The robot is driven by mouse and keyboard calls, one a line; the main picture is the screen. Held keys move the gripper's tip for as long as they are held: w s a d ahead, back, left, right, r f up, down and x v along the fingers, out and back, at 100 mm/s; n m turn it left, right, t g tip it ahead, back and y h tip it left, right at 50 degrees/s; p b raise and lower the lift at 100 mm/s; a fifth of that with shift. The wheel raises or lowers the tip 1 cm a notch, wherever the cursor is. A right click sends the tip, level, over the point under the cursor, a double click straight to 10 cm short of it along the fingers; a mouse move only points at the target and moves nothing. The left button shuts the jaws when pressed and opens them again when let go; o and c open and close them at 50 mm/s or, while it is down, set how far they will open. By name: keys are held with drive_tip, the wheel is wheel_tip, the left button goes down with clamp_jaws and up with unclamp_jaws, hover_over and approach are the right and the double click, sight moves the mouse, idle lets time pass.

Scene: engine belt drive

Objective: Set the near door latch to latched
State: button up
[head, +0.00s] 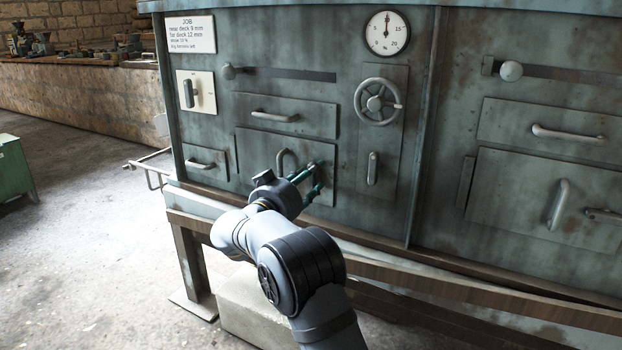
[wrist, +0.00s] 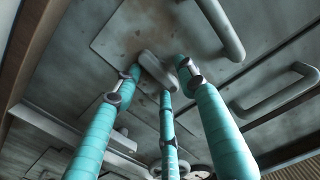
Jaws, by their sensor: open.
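A grey door (head: 262,150) with a curved upright handle (head: 281,160) sits low in the left part of the green cabinet. In the wrist view, a short grey latch lever (wrist: 155,70) lies slantwise on the door face, near the door handle (wrist: 222,30). My gripper (head: 308,180) is at the right side of this door. Its teal fingers (wrist: 160,80) are open, with their tips around or just short of the latch; I cannot tell whether they touch it. In the head view the fingers mostly hide the latch.
A drawer handle (head: 275,116) is above the door. A handwheel (head: 378,102) and an upright lever (head: 372,168) are to its right. Another door (head: 510,190) with a handle (head: 558,204) and latch (head: 602,215) is farther right. A ledge (head: 400,265) runs below.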

drive_tip(key=shift+w, duration=0.2)
drive_tip(key=shift+c, duration=0.7)
clamp_jaws()
